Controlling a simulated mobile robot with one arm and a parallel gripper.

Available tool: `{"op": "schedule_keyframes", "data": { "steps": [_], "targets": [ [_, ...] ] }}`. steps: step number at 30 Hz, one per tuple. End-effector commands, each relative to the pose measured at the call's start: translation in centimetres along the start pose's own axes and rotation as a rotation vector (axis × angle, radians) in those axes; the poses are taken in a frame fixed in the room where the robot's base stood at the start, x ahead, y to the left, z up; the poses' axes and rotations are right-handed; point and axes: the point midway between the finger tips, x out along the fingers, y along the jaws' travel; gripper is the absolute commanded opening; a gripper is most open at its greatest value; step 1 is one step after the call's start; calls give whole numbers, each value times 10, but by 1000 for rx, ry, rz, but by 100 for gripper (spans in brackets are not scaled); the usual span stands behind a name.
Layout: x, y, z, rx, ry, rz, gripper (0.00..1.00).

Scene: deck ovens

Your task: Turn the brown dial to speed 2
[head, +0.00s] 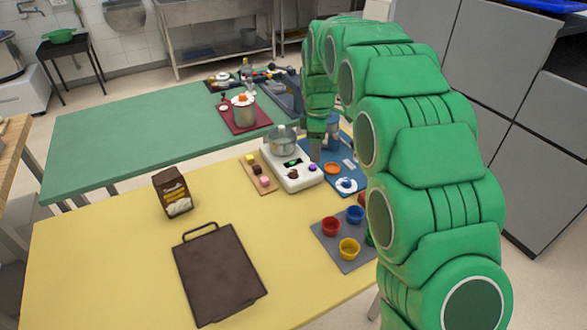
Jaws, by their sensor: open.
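The brown dial (292,175) is on the front of a white appliance (296,184) at the middle of the yellow table's far edge. A purple knob (312,168) is to its right, and a small green-lit display (293,162) is above it. The dial's pointer and speed marks are too small to read. A metal pot (281,141) stands on top of the appliance. My gripper (315,157) points down above the appliance's right side, up and right of the dial and apart from it. It is open. Its fingertips are small and hard to make out.
A tray with small blocks (251,170) is left of the appliance. A blue mat (347,186) is at right. A grey mat (350,262) holds red, blue and yellow cups.

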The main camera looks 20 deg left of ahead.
Motion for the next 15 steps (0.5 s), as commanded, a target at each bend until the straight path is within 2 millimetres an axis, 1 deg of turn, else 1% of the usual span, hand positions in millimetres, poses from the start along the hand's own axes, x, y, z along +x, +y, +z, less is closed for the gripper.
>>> {"op": "schedule_keyframes", "data": {
  "steps": [1,3,9,12,15],
  "targets": [
    [8,8,-11,-37,1,2,61],
    [18,16,-25,-91,3,5,61],
    [40,34,-58,-215,7,15,61],
    [46,38,-67,-252,8,18,61],
    [49,40,-72,-269,9,19,61]
  ]
}}
